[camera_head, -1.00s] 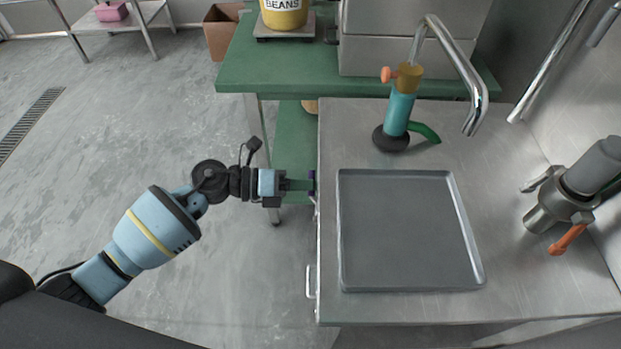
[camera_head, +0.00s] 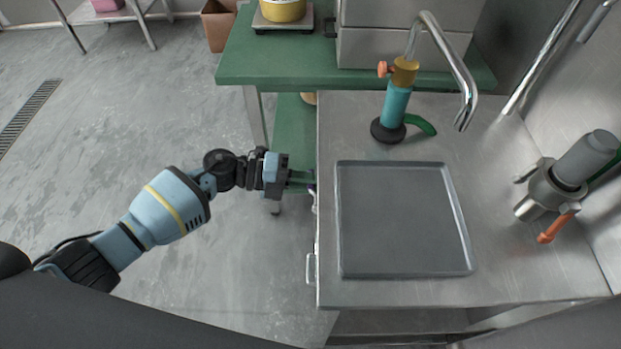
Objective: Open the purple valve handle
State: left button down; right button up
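My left gripper (camera_head: 302,182) reaches in from the left to the left edge of the metal counter (camera_head: 400,120), below its top. A small purple part (camera_head: 312,189), likely the purple valve handle, shows at the fingertips and is mostly hidden by them and the counter edge. The fingertips are at or against it, but I cannot tell whether they are closed on it. My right gripper is not in view.
A grey tray (camera_head: 400,225) lies on the counter. Behind it stand a teal-and-brass faucet (camera_head: 397,97) with a green lever and a curved spout. A grey device (camera_head: 575,170) with an orange lever is at right. A green table (camera_head: 265,65) stands behind.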

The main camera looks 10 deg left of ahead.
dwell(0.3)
pick_arm(q)
jog(key=c, duration=1.5)
grip_release()
jog(key=shift+a, duration=0.1)
jog(key=v, duration=0.7)
jog(key=shift+s+a, duration=0.1)
jog(key=shift+a, duration=0.2)
